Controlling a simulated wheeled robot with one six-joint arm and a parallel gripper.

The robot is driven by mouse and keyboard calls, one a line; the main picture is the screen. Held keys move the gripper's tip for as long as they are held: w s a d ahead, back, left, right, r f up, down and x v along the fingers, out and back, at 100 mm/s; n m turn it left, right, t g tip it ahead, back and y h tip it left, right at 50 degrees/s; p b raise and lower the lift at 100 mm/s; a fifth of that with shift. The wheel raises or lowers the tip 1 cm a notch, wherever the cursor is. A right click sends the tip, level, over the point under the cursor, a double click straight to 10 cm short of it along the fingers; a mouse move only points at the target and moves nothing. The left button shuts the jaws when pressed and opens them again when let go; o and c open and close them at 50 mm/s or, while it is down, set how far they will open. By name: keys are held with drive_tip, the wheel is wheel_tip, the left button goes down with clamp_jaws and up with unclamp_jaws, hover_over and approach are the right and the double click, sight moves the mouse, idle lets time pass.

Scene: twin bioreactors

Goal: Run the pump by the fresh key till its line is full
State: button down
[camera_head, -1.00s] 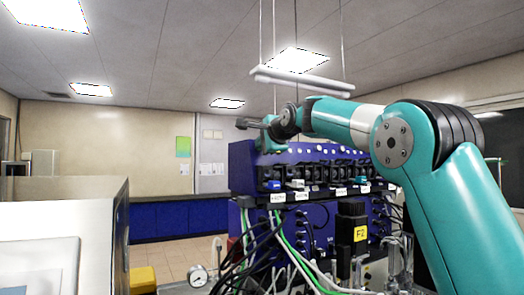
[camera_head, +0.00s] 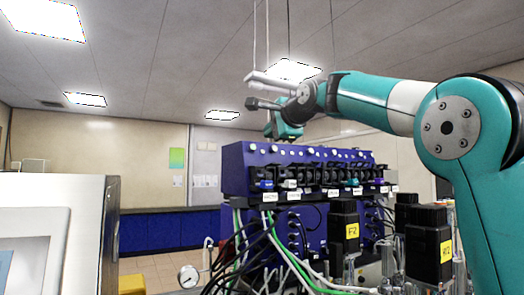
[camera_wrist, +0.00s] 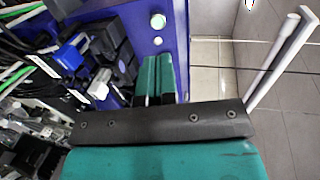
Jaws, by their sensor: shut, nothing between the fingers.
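The blue pump bank (camera_head: 235,165) stands in the middle of the head view, with a row of black pump heads and white labels too small to read. Round white keys line its upper face; one white key (camera_wrist: 157,20) shows in the wrist view, with a smaller one (camera_wrist: 157,41) below it. I cannot tell which is the fresh key. My gripper (camera_head: 283,133) is shut and empty, pointing down near the bank's top edge. Its teal fingertips (camera_wrist: 157,75) show close together in the wrist view, near the keys; contact cannot be told. Line filling cannot be made out.
Green, white and black tubes (camera_head: 270,235) hang below the bank. Black motor units with yellow labels (camera_head: 352,231) stand at the front right. A pressure gauge (camera_head: 188,276) is at the lower left. A white cabinet (camera_head: 60,190) fills the left foreground. A white rail hangs overhead.

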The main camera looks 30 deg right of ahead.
drive_tip(key=v, duration=0.4)
drive_tip(key=shift+r+b, duration=0.15)
drive_tip(key=shift+b, duration=0.25)
drive_tip(key=shift+w, duration=0.15)
drive_tip(key=p, duration=0.4)
approach(253, 145)
drive_tip(key=shift+x, duration=2.75)
drive_tip(key=shift+w, duration=0.1)
